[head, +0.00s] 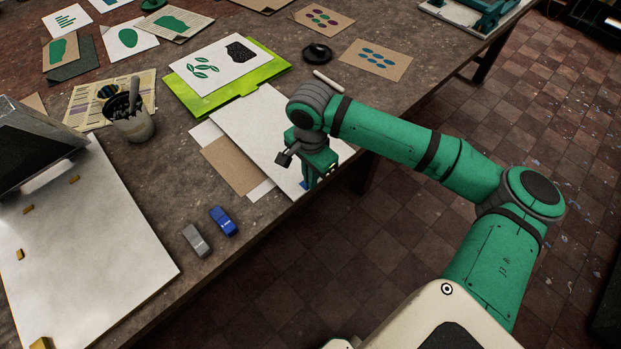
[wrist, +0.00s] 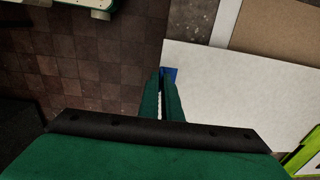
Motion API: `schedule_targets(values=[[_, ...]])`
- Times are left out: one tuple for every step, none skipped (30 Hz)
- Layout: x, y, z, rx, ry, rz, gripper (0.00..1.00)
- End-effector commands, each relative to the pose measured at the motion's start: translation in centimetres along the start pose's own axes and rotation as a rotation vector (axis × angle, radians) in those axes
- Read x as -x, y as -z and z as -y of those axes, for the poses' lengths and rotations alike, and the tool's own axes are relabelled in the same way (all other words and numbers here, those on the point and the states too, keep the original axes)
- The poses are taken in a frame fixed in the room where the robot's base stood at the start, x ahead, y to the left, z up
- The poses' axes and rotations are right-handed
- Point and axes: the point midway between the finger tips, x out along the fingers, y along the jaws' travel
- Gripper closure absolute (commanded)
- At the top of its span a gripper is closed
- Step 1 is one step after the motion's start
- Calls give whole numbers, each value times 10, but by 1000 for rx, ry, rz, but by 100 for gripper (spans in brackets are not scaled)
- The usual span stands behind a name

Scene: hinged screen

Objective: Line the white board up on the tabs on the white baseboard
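The white board (head: 250,122) lies flat near the table's front edge, partly hidden by my arm. It also fills the right of the wrist view (wrist: 235,90). My gripper (head: 308,182) is at the board's near right corner, beside a small blue patch (wrist: 170,74) at its edge. In the wrist view the two fingers (wrist: 161,95) are close together with a narrow gap; whether the board's edge is between them is unclear. The white baseboard (head: 95,265) lies at the left with several small yellow tabs (head: 28,209) on it. A dark-faced hinged screen (head: 30,150) rises at its back.
A blue block (head: 223,221) and a grey block (head: 196,241) lie between the boards. A brown card (head: 232,165) lies beside the white board, a lime-green board (head: 185,95) behind it. The table ends at the right.

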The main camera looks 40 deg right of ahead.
Motion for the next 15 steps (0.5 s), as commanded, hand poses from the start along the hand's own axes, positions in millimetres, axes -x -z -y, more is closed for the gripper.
schedule_targets(values=[[3, 0, 1, 0, 2, -1, 100], [4, 0, 1, 0, 2, -1, 100], [6, 0, 1, 0, 3, -1, 100], [7, 0, 1, 0, 3, 0, 100], [8, 0, 1, 0, 3, 0, 100], [10, 0, 0, 0, 3, 0, 100], [11, 0, 0, 0, 3, 0, 100], [13, 0, 0, 0, 3, 0, 100], [14, 0, 0, 0, 2, 0, 100], [16, 0, 0, 0, 2, 0, 100], [17, 0, 0, 0, 2, 0, 100], [19, 0, 0, 0, 2, 0, 100], [20, 0, 0, 0, 2, 0, 100], [21, 0, 0, 0, 2, 0, 100], [23, 0, 1, 0, 3, 0, 100]])
